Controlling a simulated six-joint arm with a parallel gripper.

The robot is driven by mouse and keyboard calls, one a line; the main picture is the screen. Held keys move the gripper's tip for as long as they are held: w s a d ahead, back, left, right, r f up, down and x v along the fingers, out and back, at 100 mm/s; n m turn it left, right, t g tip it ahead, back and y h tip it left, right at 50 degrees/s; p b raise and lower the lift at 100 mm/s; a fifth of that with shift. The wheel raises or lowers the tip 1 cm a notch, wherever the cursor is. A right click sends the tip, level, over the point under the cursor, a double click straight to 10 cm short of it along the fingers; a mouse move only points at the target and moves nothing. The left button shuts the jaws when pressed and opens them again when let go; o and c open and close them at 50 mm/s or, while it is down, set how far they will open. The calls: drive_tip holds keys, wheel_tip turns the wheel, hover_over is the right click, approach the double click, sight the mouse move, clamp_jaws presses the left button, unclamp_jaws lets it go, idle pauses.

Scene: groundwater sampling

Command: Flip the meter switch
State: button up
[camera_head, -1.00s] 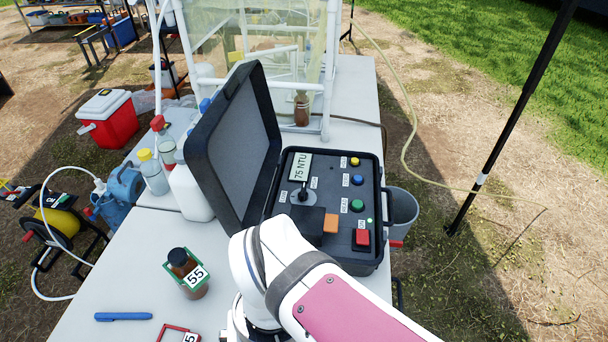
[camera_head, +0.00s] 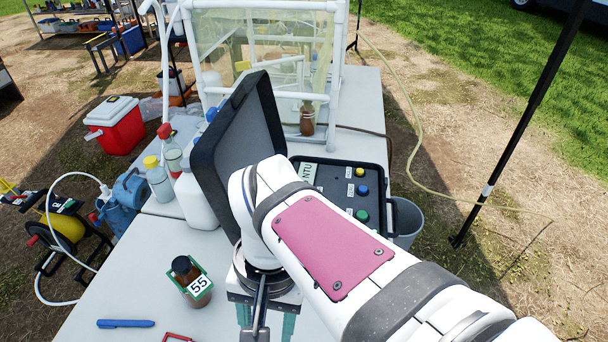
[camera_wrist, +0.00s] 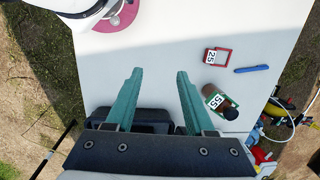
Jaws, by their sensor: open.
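The meter is an open black case with a raised lid (camera_head: 232,140) and a control panel (camera_head: 335,178), behind my arm in the head view. Part of its NTU display (camera_head: 308,173) shows, along with yellow, blue and green buttons (camera_head: 362,215). My arm hides the lower and left panel, including the toggle and the red rocker. My gripper (camera_head: 266,322) is open and empty in front of the case, over the white table. In the wrist view its teal fingers (camera_wrist: 158,75) are apart with nothing between the tips; part of the dark case (camera_wrist: 155,116) shows behind them.
A brown bottle with a green 55 tag (camera_head: 193,284) stands left of my gripper. A blue pen (camera_head: 125,323) and a red-framed tag (camera_wrist: 222,57) lie on the table. Clear bottles (camera_head: 158,180) and a white jug (camera_head: 196,203) stand left of the lid. A grey bucket (camera_head: 407,222) is right of the case.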

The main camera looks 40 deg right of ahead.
drive_tip(key=w+d+m, duration=0.2)
drive_tip(key=w+d, duration=0.1)
drive_tip(key=d, duration=0.1)
drive_tip(key=w+d+r+m, duration=0.1)
drive_tip(key=w+d+m, duration=0.2)
drive_tip(key=d, duration=0.1)
drive_tip(key=w+d+r+m, duration=0.1)
drive_tip(key=w+d+m, duration=0.2)
drive_tip(key=d, duration=0.1)
drive_tip(key=shift+r, duration=0.1)
drive_tip(key=c, duration=0.5)
drive_tip(key=d+m, duration=0.2)
drive_tip(key=d, duration=0.2)
drive_tip(key=w+d+f+m, duration=0.1)
drive_tip(key=d+m, duration=0.1)
drive_tip(key=d, duration=0.2)
drive_tip(key=w+d+m+g, duration=0.1)
drive_tip(key=d+m, duration=0.1)
drive_tip(key=d, duration=0.2)
drive_tip(key=shift+d+f, duration=0.1)
drive_tip(key=shift+f, duration=0.1)
clamp_jaws()
drive_tip(key=s+d+f+m, duration=0.1)
drive_tip(key=d+m, duration=0.3)
drive_tip(key=d, duration=0.4)
drive_tip(key=shift+f, duration=0.55)
drive_tip(key=shift+a, duration=0.1)
